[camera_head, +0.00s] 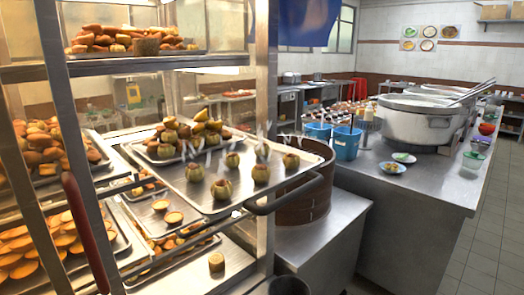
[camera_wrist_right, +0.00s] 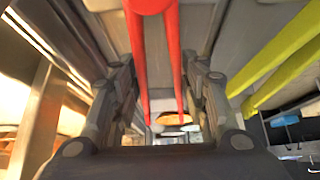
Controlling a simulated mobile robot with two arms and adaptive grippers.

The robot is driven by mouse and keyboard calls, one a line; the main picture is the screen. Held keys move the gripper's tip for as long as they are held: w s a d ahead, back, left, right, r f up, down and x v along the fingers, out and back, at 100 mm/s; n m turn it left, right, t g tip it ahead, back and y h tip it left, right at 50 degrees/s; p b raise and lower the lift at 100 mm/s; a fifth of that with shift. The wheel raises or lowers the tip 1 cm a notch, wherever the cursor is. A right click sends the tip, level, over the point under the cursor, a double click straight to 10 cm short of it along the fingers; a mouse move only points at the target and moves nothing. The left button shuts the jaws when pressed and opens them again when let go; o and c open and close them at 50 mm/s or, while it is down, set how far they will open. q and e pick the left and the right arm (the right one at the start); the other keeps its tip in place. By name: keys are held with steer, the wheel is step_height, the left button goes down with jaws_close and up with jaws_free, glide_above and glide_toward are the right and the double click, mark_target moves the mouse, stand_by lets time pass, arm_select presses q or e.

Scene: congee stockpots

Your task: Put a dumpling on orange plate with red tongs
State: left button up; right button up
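The red tongs (camera_wrist_right: 140,50) show in the right wrist view, their two long arms running down between the fingers of my right gripper (camera_wrist_right: 162,80). The fingers stand apart on either side of the tongs, with narrow gaps that look clear, so I see no firm grip. Neither gripper shows in the head view. I cannot pick out a dumpling or an orange plate with certainty. A brown round steamer (camera_head: 312,195) stands behind the tray corner in the head view, its inside mostly hidden.
A metal rack holds a tray (camera_head: 215,205) of small pastries, jutting toward the counter. Large stockpots (camera_head: 420,125), blue containers (camera_head: 346,145) and a small plate with food (camera_head: 392,168) stand on the right counter. Yellow-green bars (camera_wrist_right: 280,75) lie right of the red tongs. The aisle at far right is clear.

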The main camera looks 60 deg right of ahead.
step_height(320, 180, up, 12)
steer(key=p, duration=1)
